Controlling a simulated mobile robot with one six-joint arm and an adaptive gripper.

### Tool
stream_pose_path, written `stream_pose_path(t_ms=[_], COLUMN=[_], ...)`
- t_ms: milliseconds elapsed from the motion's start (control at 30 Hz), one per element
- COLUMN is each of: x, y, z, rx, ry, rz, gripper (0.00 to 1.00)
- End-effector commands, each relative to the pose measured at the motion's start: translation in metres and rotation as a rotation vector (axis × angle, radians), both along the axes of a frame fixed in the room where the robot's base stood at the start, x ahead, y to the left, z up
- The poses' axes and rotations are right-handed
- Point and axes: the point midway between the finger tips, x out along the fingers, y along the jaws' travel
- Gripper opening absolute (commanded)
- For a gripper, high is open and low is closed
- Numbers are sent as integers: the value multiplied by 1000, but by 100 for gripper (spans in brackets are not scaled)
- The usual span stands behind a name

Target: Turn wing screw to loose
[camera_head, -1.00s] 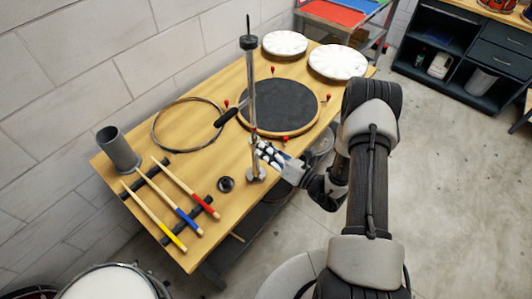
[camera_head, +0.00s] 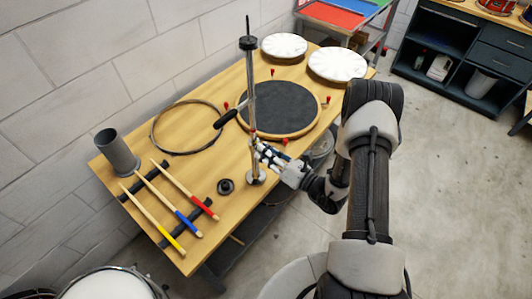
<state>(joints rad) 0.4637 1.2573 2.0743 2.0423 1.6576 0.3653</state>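An upright metal stand rod (camera_head: 251,90) with a dark collar near its top stands on a round base (camera_head: 255,179) at the table's right edge. My gripper (camera_head: 259,152) reaches in from the right, with its fingertips at the lower part of the rod. The fingers look narrow from this angle, and I cannot tell whether they are open or shut on something. I cannot make out the wing screw; the area by the fingertips is small and partly hidden by the gripper.
A round dark practice pad (camera_head: 279,107) with red-tipped pegs around it lies behind the rod. A black-handled tool (camera_head: 226,119), a wire hoop (camera_head: 153,135), drumsticks (camera_head: 181,189), a grey cup (camera_head: 117,153) and a black knob (camera_head: 226,187) lie on the wooden table.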

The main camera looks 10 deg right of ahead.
Motion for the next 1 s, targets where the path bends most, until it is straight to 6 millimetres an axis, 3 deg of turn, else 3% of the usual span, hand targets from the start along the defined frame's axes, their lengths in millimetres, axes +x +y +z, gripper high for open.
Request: stream_pose_path(t_ms=[200,600,1000], x=[0,-4,-67], y=[0,-5,-51], z=[0,0,0], rx=[0,1,2], ry=[0,2,1], rz=[0,-3,-8], gripper=[29,29,29])
